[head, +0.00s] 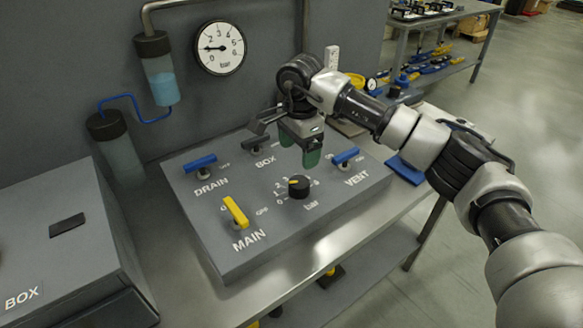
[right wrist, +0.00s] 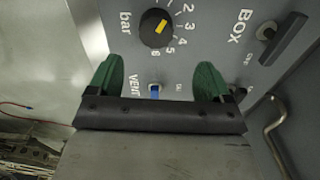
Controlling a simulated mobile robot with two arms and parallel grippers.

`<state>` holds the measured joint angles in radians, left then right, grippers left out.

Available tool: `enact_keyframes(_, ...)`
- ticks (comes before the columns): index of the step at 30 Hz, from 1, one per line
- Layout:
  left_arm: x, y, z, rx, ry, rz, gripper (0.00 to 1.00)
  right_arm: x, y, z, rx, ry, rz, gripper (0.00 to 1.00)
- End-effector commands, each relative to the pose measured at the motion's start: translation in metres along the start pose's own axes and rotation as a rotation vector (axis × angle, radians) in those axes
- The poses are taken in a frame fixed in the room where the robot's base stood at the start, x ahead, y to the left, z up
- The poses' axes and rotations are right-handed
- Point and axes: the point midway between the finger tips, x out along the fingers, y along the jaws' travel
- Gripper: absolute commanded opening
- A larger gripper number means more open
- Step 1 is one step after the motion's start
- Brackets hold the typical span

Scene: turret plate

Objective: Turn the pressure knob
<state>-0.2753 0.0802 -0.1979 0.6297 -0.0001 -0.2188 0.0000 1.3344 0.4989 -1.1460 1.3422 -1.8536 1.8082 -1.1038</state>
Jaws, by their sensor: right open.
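The black pressure knob (head: 299,187) sits on the grey panel (head: 245,255), inside a printed scale marked "bar". Its yellow pointer mark faces up and left in the head view. In the right wrist view the knob (right wrist: 152,37) is beyond the fingers, its yellow mark toward the low numbers around 2 and 3. My right gripper (head: 300,150) has green fingers and hangs above the panel, behind the knob and apart from it. It is open and empty; its fingers also show in the right wrist view (right wrist: 160,70). My left gripper is out of view.
A yellow MAIN lever (head: 236,211), blue DRAIN lever (head: 199,163), blue VENT lever (head: 346,156) and dark BOX lever (head: 256,141) surround the knob. A round bar gauge (head: 219,48) hangs on the wall, its needle pointing left. A grey box (head: 60,260) stands at left.

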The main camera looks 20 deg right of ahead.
Motion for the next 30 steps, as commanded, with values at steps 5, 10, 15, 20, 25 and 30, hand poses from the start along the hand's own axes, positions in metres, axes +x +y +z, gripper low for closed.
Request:
enact_keyframes(5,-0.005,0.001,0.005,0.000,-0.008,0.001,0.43,0.014,0.001,-0.001,0.001,0.003,0.006,0.80)
enact_keyframes(10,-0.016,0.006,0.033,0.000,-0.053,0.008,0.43,0.045,0.001,-0.001,0.002,0.002,0.008,0.80)
enact_keyframes(15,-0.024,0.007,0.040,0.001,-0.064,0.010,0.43,0.076,0.001,0.000,0.001,0.000,0.006,0.80)
enact_keyframes(20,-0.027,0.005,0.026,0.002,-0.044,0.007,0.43,0.097,0.000,-0.001,0.002,0.001,0.003,0.80)
enact_keyframes(25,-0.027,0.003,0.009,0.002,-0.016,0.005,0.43,0.106,0.000,-0.001,0.000,0.002,0.001,0.80)
enact_keyframes(30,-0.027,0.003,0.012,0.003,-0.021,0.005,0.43,0.107,0.000,-0.001,0.000,0.002,0.001,0.80)
